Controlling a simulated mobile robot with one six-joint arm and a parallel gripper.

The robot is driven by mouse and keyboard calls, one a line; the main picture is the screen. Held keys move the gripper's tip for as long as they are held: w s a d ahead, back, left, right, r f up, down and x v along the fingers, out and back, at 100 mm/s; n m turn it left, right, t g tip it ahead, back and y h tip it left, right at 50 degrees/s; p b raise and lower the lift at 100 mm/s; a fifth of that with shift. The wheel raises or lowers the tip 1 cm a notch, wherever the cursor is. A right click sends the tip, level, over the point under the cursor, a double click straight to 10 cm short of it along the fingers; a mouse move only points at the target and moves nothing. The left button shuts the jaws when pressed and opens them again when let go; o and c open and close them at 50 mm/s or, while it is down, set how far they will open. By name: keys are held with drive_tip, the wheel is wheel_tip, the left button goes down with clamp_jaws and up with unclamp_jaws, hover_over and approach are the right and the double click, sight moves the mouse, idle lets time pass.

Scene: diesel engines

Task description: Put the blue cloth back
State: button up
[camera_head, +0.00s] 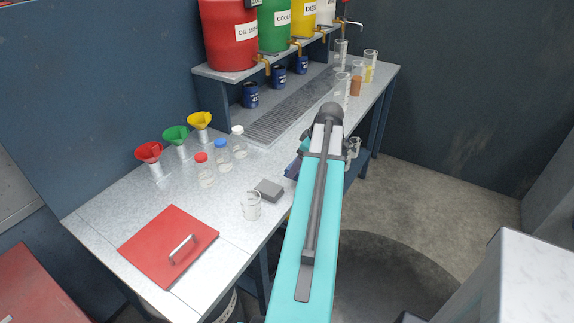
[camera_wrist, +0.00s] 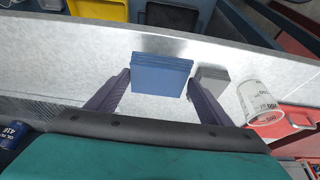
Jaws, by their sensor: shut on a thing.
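The blue cloth (camera_wrist: 162,72) is a flat folded block between the two dark fingers of my gripper (camera_wrist: 158,82) in the wrist view. The gripper is shut on it. The cloth's height over the bench cannot be told. In the head view my arm hides most of the gripper, which is at the bench's front edge. A small bit of blue (camera_head: 292,169) shows left of my arm there. A grey block (camera_head: 269,190) lies on the bench close by; it also shows right of the cloth in the wrist view (camera_wrist: 213,76).
A glass beaker (camera_head: 251,206) stands by the grey block. A red lid (camera_head: 168,245) with a handle lies on the near bench. Several funnels and bottles stand along the wall. Glass cylinders (camera_head: 341,85) stand at the far end. The floor right of the bench is clear.

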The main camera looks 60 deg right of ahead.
sight(287, 167)
drive_tip(key=w, duration=0.2)
drive_tip(key=w+p, duration=0.1)
drive_tip(key=w, duration=0.2)
drive_tip(key=shift+w+f, duration=0.3)
drive_tip(key=shift+w, duration=0.05)
drive_tip(key=shift+f+p, duration=1)
drive_tip(key=shift+f, duration=0.75)
drive_tip(key=shift+f, duration=0.1)
drive_tip(key=o, duration=1)
